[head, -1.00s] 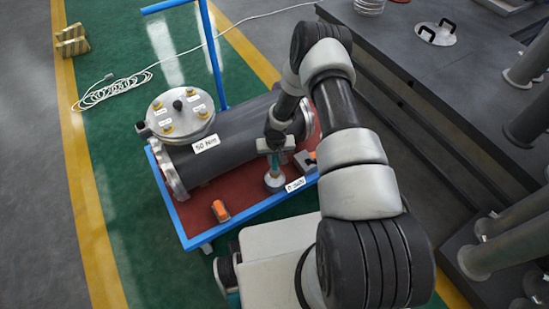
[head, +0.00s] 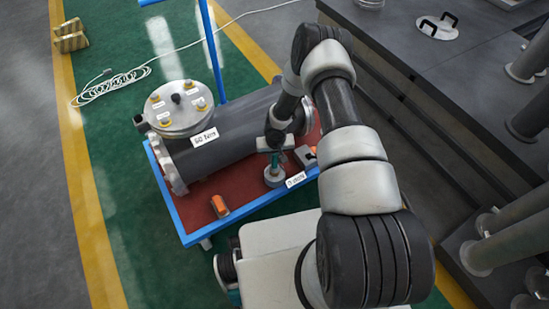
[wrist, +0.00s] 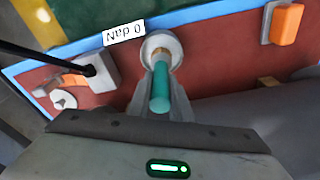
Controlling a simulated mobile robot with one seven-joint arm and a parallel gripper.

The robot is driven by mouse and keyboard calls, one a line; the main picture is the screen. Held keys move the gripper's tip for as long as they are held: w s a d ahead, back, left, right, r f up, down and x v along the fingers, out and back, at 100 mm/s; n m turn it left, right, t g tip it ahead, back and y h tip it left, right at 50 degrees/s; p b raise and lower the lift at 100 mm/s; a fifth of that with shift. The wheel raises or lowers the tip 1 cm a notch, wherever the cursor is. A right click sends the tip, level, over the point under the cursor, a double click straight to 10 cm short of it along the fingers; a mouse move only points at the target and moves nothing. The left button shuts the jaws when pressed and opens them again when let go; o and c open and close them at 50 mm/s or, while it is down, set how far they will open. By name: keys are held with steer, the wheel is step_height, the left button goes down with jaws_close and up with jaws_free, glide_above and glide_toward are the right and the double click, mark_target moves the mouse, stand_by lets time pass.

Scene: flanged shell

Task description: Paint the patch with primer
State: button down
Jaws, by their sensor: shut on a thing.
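My gripper (wrist: 161,84) is shut on a teal-handled tool (wrist: 160,98), which looks like a brush. The far end of the tool points at a round pale pot (wrist: 152,40) in the wrist view. In the head view my gripper (head: 274,145) is above this pot (head: 274,178), which stands on the cart's red deck. I cannot tell whether the tool's end is inside the pot or over it. A dark grey flanged shell (head: 228,135) lies on the cart, left of my gripper. I cannot make out the patch on it.
The cart's blue rim (head: 165,207) surrounds the deck. An orange object (head: 219,206) lies near its front, and a grey block (wrist: 100,72) stands beside the pot. A dark bench (head: 420,85) is close on the right. A white cable coil (head: 105,88) lies on the green floor.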

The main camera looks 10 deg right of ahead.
steer(key=shift+f+b, duration=0.6)
steer(key=shift+b, duration=0.2)
stand_by(1.9)
steer(key=shift+r+p, duration=1.9)
steer(key=shift+r, duration=1.65)
